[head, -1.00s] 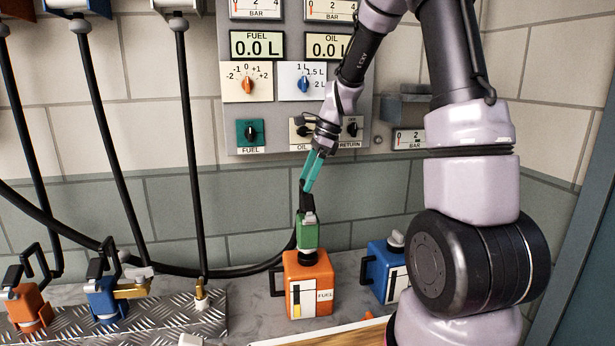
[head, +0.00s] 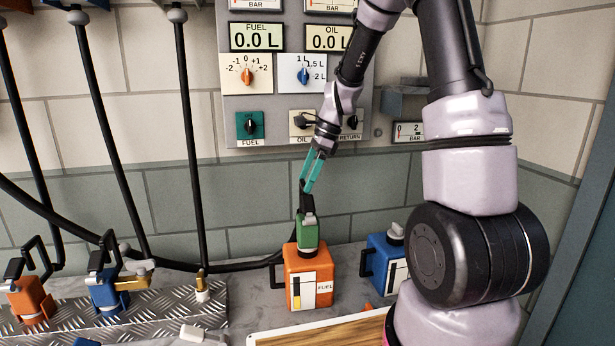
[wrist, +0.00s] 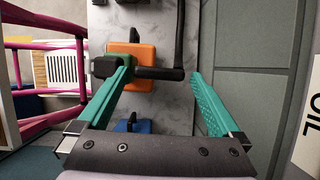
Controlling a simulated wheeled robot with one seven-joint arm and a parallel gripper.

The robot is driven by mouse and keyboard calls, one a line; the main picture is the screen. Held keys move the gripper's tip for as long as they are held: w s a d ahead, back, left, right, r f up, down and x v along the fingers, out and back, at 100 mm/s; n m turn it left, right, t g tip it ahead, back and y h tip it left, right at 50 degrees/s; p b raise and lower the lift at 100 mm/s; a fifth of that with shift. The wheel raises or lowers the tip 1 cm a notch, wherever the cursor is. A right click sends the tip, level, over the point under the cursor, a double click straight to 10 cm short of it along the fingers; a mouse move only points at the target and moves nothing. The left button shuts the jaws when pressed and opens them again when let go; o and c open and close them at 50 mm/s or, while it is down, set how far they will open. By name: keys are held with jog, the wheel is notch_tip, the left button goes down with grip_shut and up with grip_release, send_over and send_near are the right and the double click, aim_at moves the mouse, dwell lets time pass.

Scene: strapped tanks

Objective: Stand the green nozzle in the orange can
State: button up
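The orange can (head: 310,275), labelled FUEL, stands on the grey counter. The green nozzle (head: 307,233) stands roughly upright at the can's top, its lower end at the dark neck; how deep it sits is hidden. Its black hose rises and bends away to the left. My gripper (head: 308,188) is just above the nozzle, angled down. In the wrist view my gripper (wrist: 160,76) has its teal fingers spread wide, with the nozzle's black upper part (wrist: 155,73) crossing between them. The orange can (wrist: 132,47) and part of the green nozzle (wrist: 122,58) show beyond the left finger.
A blue can (head: 385,262) stands right of the orange can. Orange and blue nozzles (head: 108,295) stand on a metal tread plate (head: 165,312) at left. A wooden board (head: 320,335) lies in front. The wall panel (head: 285,105) rises behind.

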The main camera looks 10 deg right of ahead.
jog(key=v, duration=1)
jog(key=shift+r, duration=0.35)
jog(key=shift+d, duration=0.15)
jog(key=s+r+n+t+h, duration=0.1)
jog(key=s+r+n+t, duration=0.2)
jog(key=s, duration=0.8)
jog(key=s+d+r+n+t+h, duration=0.1)
jog(key=s+r+n+t, duration=0.2)
jog(key=s+r+n, duration=0.4)
jog(key=s+n, duration=0.4)
jog(key=shift+d+r+n+t+h, duration=0.15)
jog(key=shift+d+n+t+h, duration=0.15)
jog(key=shift+t, duration=0.1)
